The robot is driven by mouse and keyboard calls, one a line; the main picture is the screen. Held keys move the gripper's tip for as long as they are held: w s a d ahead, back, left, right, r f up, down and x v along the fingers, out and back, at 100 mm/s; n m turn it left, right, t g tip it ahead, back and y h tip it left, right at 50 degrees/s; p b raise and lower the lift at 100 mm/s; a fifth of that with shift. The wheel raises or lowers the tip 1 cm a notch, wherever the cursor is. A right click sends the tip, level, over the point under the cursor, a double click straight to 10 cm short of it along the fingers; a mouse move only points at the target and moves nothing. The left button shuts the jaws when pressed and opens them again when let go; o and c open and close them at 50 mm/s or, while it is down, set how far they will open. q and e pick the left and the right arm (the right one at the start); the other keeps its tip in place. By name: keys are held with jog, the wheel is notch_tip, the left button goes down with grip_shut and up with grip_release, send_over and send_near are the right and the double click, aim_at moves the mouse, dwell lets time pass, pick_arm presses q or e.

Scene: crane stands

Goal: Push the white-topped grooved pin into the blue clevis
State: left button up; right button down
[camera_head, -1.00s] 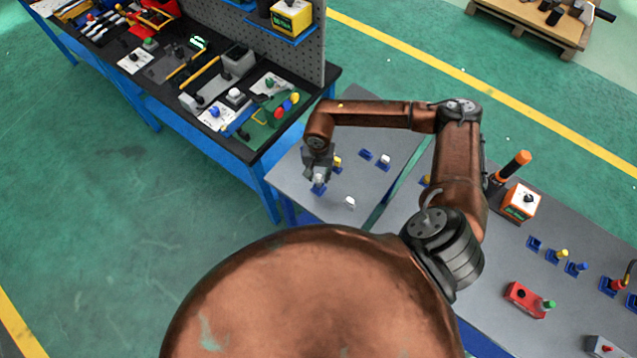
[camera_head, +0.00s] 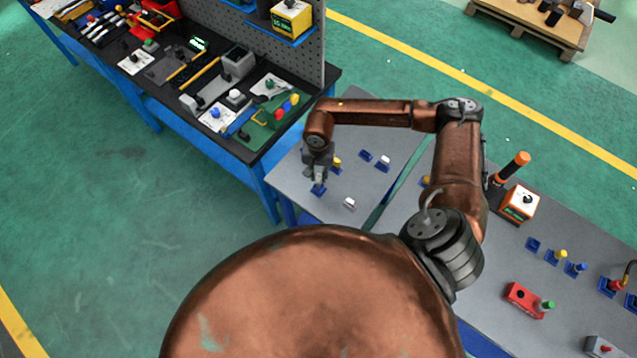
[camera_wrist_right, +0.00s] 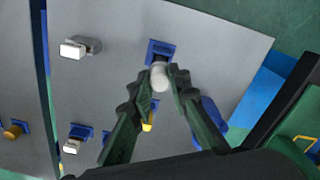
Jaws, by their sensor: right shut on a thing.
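My right gripper (camera_head: 318,178) is over the small grey table at the left end of my arm. In the right wrist view its fingers (camera_wrist_right: 161,80) are shut on a pin with a rounded white top (camera_wrist_right: 160,75). The blue clevis (camera_wrist_right: 160,47) lies just beyond the fingertips, and it also shows below the gripper in the head view (camera_head: 318,190). The pin's lower part is hidden by its top and the fingers, so I cannot tell how deep it sits in the clevis. My left gripper is out of view.
A white-ended pin (camera_head: 349,203) lies on the grey table (camera_head: 300,206). Behind it are a yellow-topped pin (camera_head: 337,162), a blue block (camera_head: 366,155) and a white-topped piece (camera_head: 384,160). A blue workbench (camera_head: 262,150) stands to the left.

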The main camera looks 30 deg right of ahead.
jog(key=shift+r+p, duration=1.05)
jog(key=shift+r, duration=1.95)
